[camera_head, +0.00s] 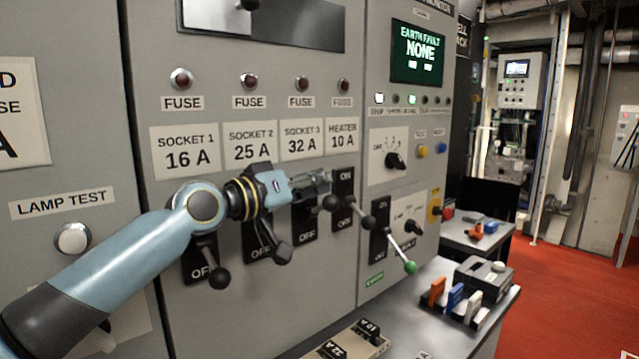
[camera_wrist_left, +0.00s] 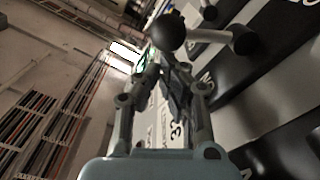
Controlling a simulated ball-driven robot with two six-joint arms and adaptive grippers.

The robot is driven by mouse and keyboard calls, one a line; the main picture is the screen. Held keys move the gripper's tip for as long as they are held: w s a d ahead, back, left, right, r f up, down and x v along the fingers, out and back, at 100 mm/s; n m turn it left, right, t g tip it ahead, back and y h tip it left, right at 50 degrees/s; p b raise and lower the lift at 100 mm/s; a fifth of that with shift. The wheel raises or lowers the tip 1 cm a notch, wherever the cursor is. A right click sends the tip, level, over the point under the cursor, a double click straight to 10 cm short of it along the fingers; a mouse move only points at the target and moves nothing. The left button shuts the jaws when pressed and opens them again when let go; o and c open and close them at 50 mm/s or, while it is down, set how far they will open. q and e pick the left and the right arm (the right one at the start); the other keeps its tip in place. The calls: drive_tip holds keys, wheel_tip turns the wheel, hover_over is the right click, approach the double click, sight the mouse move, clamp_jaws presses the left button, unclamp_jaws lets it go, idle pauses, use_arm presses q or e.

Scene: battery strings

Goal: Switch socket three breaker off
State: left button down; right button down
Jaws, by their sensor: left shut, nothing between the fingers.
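The socket three breaker (camera_head: 304,223) is a black plate under the "SOCKET 3 32 A" label (camera_head: 302,140). Its OFF mark shows at the bottom; my left gripper covers its upper part. A black ball knob (camera_head: 331,203) stands just below and right of the fingertips, seemingly on this breaker's lever, whose stem is mostly hidden. My left gripper (camera_head: 322,182) is shut and empty, in front of the panel. In the left wrist view, a dark ball (camera_wrist_left: 168,32) lies just beyond the fingertips (camera_wrist_left: 172,78); I cannot tell whether they touch. My right gripper is out of view.
The heater breaker (camera_head: 343,184), with its ball knob (camera_head: 369,222), is close on the right. The socket 2 knob (camera_head: 283,255) and socket 1 knob (camera_head: 219,279) hang low on the left. A green-tipped lever (camera_head: 410,267) juts out farther right. A bench (camera_head: 437,327) stands below.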

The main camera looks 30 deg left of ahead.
use_arm(q)
drive_tip(key=shift+w+d, duration=0.1)
drive_tip(key=shift+w, duration=0.1)
idle(0.3)
drive_tip(key=shift+s+d+f+m+b, duration=0.1)
drive_tip(key=shift+d+f+m+b, duration=0.1)
drive_tip(key=shift+m+b, duration=0.3)
